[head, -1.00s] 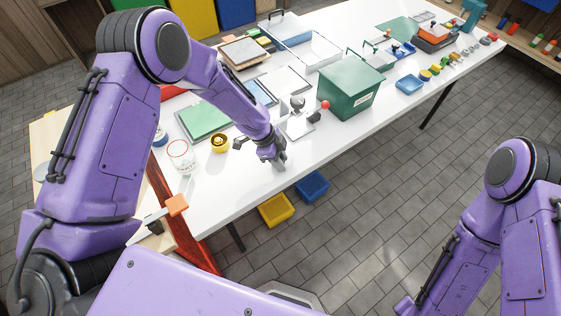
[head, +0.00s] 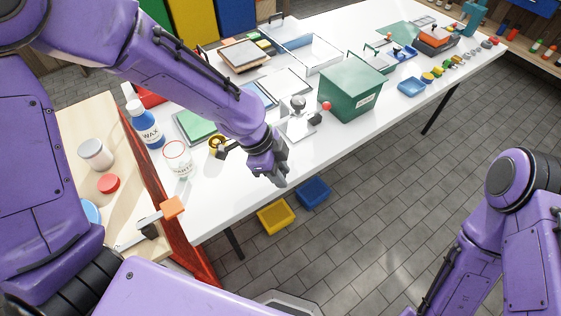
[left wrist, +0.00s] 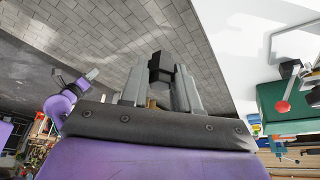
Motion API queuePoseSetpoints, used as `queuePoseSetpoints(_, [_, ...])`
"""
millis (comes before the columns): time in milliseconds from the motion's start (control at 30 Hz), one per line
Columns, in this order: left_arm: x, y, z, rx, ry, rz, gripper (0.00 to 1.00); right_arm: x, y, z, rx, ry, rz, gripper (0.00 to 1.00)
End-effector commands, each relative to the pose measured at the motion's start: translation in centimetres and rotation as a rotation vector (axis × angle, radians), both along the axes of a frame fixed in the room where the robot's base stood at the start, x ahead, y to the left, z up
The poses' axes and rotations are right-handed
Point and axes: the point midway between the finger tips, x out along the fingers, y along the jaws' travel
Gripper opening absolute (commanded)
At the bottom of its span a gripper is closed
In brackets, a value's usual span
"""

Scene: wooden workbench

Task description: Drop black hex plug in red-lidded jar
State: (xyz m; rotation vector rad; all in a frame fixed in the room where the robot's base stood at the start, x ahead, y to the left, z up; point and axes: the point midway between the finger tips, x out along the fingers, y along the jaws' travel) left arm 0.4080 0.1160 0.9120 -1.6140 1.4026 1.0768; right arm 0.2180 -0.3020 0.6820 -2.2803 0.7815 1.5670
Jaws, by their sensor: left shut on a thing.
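My left gripper (head: 281,180) is over the front edge of the white table, with its fingers pointing down. In the left wrist view, the left gripper (left wrist: 161,82) is shut on the black hex plug (left wrist: 160,65), a small dark piece between the fingertips. The plug cannot be made out in the head view. A clear glass jar (head: 178,160) with a red rim and a label stands at the table's left end, left of the gripper and apart from it. A red round lid (head: 108,184) lies on the wooden board. My right gripper shows small in the left wrist view (left wrist: 76,76).
A blue wax bottle (head: 147,127) and white jar (head: 95,153) are at left.

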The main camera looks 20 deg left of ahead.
Motion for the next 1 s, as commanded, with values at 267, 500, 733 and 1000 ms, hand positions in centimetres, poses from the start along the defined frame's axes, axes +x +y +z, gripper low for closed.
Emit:
queuePoseSetpoints(267, [-3.0, -0.9, 1.4, 0.001, 0.000, 0.000, 0.00, 0.0, 0.0, -0.3, 0.000, 0.000, 0.000, 0.00])
queuePoseSetpoints(500, [-3.0, -0.9, 1.4, 0.000, 0.000, 0.001, 0.00, 0.0, 0.0, -0.3, 0.000, 0.000, 0.000, 0.00])
queuePoseSetpoints(733, [-1.4, 0.5, 1.0, 0.001, 0.000, 0.229, 0.00, 0.0, 0.0, -0.3, 0.000, 0.000, 0.000, 0.00])
queuePoseSetpoints(1000, [4.4, 5.6, 1.1, 0.006, -0.014, 1.012, 0.00, 0.0, 0.0, -0.3, 0.000, 0.000, 0.000, 0.00])
